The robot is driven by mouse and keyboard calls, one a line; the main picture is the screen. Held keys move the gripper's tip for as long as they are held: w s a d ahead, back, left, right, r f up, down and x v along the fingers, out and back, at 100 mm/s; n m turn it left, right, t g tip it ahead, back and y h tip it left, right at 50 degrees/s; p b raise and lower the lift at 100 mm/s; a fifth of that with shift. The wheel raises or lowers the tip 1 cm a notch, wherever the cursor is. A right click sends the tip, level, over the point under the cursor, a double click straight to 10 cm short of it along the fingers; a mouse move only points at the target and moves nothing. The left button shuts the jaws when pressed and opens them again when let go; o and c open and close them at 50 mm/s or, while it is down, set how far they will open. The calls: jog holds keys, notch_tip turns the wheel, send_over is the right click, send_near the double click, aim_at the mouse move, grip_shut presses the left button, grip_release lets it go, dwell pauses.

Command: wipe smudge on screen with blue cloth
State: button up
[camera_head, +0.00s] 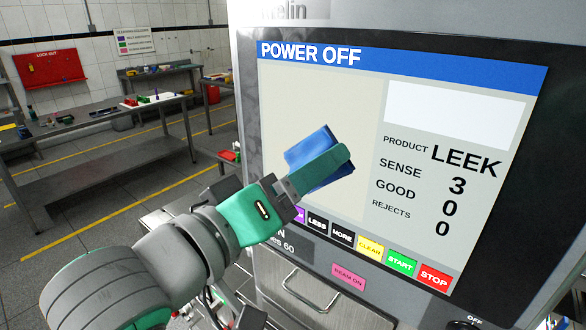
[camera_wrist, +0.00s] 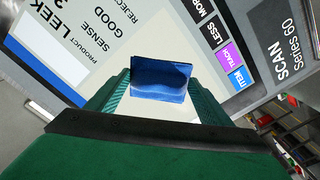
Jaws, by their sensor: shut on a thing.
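The screen (camera_head: 320,110) is a large panel on the grey machine, reading POWER OFF, with a blank beige area on its left. My gripper (camera_head: 335,160) is in front of that beige area, and its green fingers (camera_wrist: 158,98) show in the wrist view. It is shut on the blue cloth (camera_head: 304,152), which also shows between the fingertips in the wrist view (camera_wrist: 160,82). The cloth is at or close in front of the screen; I cannot tell whether it touches. I see no smudge; the cloth and gripper hide part of the beige area.
Coloured buttons line the screen's lower edge, including START (camera_head: 401,263) and STOP (camera_head: 434,277). A pink BEAM-ON button (camera_head: 348,277) sits below. A metal workbench (camera_head: 95,125) and a red lock-out board (camera_head: 49,65) are at the back left, with open floor between.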

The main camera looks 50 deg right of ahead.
aim_at(259, 142)
jog(key=shift+s+d, duration=0.1)
jog(key=shift+s, duration=0.65)
jog(key=shift+w+a, duration=0.2)
jog(key=shift+w, duration=1.6)
jog(key=shift+w, duration=0.15)
jog(key=shift+w+a, duration=0.15)
jog(key=shift+w, duration=2.35)
jog(key=shift+w+a, duration=0.15)
jog(key=shift+w, duration=2.35)
jog(key=a, duration=0.6)
jog(key=shift+s, duration=0.3)
jog(key=shift+a, duration=0.15)
